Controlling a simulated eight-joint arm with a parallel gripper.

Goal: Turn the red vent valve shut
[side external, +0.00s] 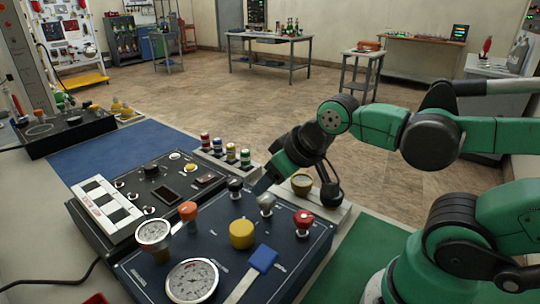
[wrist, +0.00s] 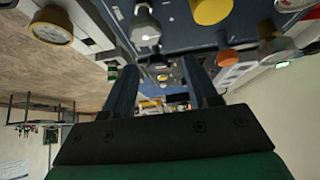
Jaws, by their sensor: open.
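The red vent valve (side external: 304,217) is a red knob on a pale stem at the right edge of the dark blue panel (side external: 205,250) in the side view. My gripper (side external: 263,186) is low over the panel's back edge, beside the grey knob (side external: 266,202) and up and left of the red valve, apart from it. In the wrist view my gripper (wrist: 159,82) has its two fingers spread with nothing held between them. The grey knob (wrist: 146,27) shows just beyond them there. I cannot make out the red valve in the wrist view.
A yellow knob (side external: 242,234), an orange knob (side external: 188,211), a black knob (side external: 235,186) and a blue lever (side external: 262,258) crowd the panel. Dial gauges (side external: 193,280) stand at its left. A small gauge (side external: 301,183) stands behind the red valve. The green mat (side external: 350,262) is clear.

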